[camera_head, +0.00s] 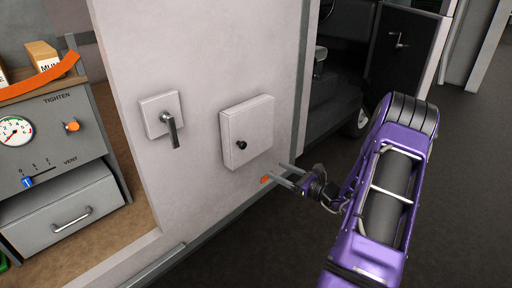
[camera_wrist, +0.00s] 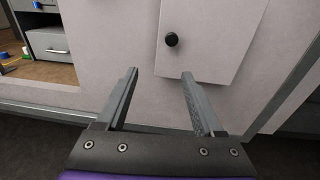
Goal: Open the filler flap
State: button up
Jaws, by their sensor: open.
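The filler flap (camera_head: 247,128) is a pale square panel on the white side wall, and it looks shut. Its small black knob (camera_head: 242,145) sits near its lower left edge. In the wrist view the flap (camera_wrist: 212,48) stands straight ahead, with the knob (camera_wrist: 171,40) above and between the fingertips. My gripper (camera_head: 285,172) is open and empty, just below and right of the flap. In the wrist view its two fingers (camera_wrist: 160,73) are spread wide, below the knob and apart from it.
A black lever handle on a square plate (camera_head: 160,108) is left of the flap. Further left is a grey panel with a gauge (camera_head: 15,131), an orange knob (camera_head: 72,126) and a drawer (camera_head: 62,212). A small orange marker (camera_head: 265,180) is below the flap. Dark floor lies right.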

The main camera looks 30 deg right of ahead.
jog(key=d+t, duration=0.1)
send_near(244, 147)
jog(key=shift+m+h, duration=0.3)
jog(key=shift+m, duration=0.1)
jog(key=x, duration=0.8)
jog(key=shift+w+a+r, duration=0.15)
jog(key=shift+r, duration=0.05)
jog(key=shift+c, duration=0.2)
grip_shut()
dwell(0.7)
